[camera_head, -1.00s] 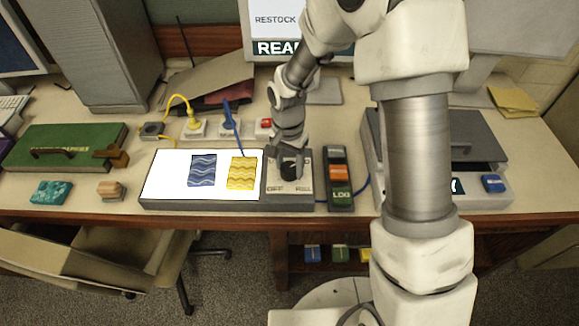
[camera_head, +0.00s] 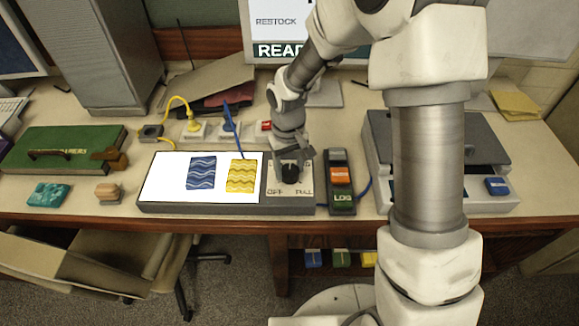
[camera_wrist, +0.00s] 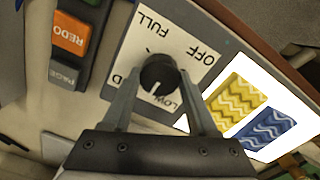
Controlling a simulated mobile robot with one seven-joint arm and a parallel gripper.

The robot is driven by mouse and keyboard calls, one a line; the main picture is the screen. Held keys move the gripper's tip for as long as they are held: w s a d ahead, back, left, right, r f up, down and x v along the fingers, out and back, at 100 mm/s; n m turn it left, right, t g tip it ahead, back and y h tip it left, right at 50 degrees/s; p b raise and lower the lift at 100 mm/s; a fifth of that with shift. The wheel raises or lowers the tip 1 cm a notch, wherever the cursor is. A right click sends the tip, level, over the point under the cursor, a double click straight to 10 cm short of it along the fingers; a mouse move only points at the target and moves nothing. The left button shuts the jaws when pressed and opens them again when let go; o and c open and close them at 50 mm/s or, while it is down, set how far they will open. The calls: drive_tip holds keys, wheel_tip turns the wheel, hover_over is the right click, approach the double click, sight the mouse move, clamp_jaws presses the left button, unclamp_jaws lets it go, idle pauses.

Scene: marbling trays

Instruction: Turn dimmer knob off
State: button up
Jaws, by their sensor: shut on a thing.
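The dimmer knob (camera_head: 290,174) is black and round, on the grey control plate (camera_head: 276,203) at the right end of the lit light panel (camera_head: 163,181). My gripper (camera_head: 290,165) points down over it, with a finger on either side. In the wrist view my gripper (camera_wrist: 158,92) is shut on the knob (camera_wrist: 160,72). A pale line on the knob points toward the bottom of the picture, near the LOW label (camera_wrist: 168,103). The FULL label (camera_wrist: 152,22) and OFF label (camera_wrist: 203,57) are readable. Another label left of the knob is partly hidden.
Blue (camera_head: 201,173) and yellow (camera_head: 241,176) wavy-patterned pieces lie on the bright panel. A button block (camera_head: 341,182) stands close to the right of the control plate. A grey lidded box (camera_head: 440,195) is further right, partly behind my arm. Yellow and blue cables lie behind the panel.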

sight(291, 171)
drive_tip(key=n+p, duration=0.1)
drive_tip(key=n, duration=0.5)
drive_tip(key=shift+r+n, duration=0.1)
drive_tip(key=shift+n, duration=0.2)
drive_tip(key=n+p, duration=0.2)
drive_tip(key=n, duration=0.4)
drive_tip(key=n+p, duration=0.3)
drive_tip(key=n, duration=0.3)
drive_tip(key=shift+r+n+p, duration=0.1)
drive_tip(key=shift+n+p, duration=0.3)
drive_tip(key=n+p, duration=0.2)
drive_tip(key=n, duration=0.2)
drive_tip(key=shift+n+p, duration=0.35)
drive_tip(key=shift+n, duration=0.35)
drive_tip(key=o, duration=1.4)
drive_tip(key=r+p, duration=0.1)
drive_tip(key=r, duration=1.6)
drive_tip(key=shift+s+d+p, duration=0.15)
drive_tip(key=shift+d+p, duration=0.05)
drive_tip(key=shift+p, duration=0.15)
